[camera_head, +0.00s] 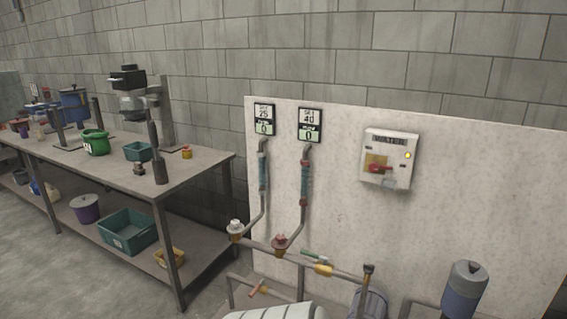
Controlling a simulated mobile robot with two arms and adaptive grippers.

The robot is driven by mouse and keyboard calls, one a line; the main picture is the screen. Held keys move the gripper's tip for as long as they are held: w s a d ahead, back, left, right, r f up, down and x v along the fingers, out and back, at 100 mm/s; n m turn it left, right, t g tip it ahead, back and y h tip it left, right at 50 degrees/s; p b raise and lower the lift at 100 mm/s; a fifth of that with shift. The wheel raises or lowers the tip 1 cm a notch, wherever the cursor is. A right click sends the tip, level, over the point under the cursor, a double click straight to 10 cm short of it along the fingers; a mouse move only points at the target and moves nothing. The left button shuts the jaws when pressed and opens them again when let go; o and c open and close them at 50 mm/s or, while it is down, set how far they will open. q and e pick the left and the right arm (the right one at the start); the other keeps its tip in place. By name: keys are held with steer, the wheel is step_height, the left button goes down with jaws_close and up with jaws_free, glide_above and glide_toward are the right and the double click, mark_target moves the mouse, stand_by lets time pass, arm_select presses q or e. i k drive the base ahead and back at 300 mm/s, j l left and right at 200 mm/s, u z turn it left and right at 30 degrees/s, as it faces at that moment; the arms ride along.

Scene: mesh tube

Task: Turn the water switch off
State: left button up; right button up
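The water switch box (398,143) is a pale panel with a "WATER" label, mounted on the right part of a light wall board. A red rotary handle (378,168) sits on a yellow plate at its lower left. A small lamp (408,155) on the right side of the box glows yellow. The handle is small here and its exact set position is hard to read. Neither of my grippers is in view, and nothing touches the switch.
Left of the switch, two gauges (264,119) (310,125) hang above pipes with valves (280,243). A blue-grey cylinder (462,290) stands at the lower right. A workbench (205,165) with tools and bins fills the left. The board around the switch is clear.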

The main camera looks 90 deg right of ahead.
mark_target(374, 167)
steer(key=z, duration=3.4)
